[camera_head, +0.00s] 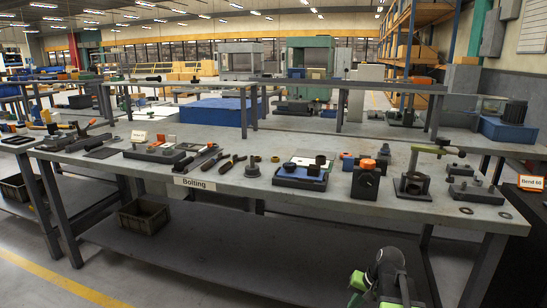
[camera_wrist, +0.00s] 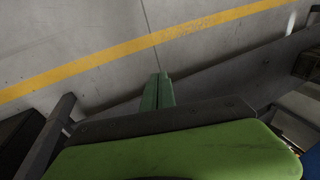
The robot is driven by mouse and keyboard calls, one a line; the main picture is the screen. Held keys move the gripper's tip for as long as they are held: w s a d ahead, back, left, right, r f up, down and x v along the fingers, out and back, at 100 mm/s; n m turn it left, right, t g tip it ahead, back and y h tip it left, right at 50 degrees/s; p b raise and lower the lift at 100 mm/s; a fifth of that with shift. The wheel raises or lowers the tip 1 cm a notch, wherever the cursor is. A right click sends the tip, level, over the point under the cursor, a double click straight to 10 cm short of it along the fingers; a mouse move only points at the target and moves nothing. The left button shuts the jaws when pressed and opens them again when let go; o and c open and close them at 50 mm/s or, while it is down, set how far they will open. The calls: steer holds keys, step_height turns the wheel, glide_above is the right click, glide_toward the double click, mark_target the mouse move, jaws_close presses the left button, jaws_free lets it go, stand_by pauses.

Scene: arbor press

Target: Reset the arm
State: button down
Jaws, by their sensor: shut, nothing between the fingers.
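My gripper (camera_wrist: 158,80) shows in the wrist view with its green fingers shut together and nothing between them. It points toward the grey floor. In the head view my green and black arm (camera_head: 388,278) is folded low at the bottom right, in front of the bench and apart from it. The arbor press (camera_head: 414,184) stands at the right part of the bench, with a green upper part over a dark base. My fingertips cannot be made out in the head view.
The long grey workbench (camera_head: 225,197) carries tools, blocks and a "Bolting" sign (camera_head: 195,183). An orange and black block (camera_head: 366,180) stands left of the press. A lower shelf (camera_head: 240,245) holds a dark bin (camera_head: 143,216). A yellow floor line (camera_wrist: 150,45) crosses clear floor.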

steer(key=s+a+f+n+g+h, duration=0.1)
steer(key=s+a+n+g+h, duration=0.35)
steer(key=a, duration=0.95)
step_height(320, 180, up, 28)
steer(key=s+t+y+p, duration=0.1)
steer(key=s+t+p, duration=0.1)
steer(key=p, duration=2.6)
steer(key=shift+s+r+y+p, duration=0.25)
steer(key=shift+s+y+p, duration=0.1)
steer(key=shift+s+p, duration=0.05)
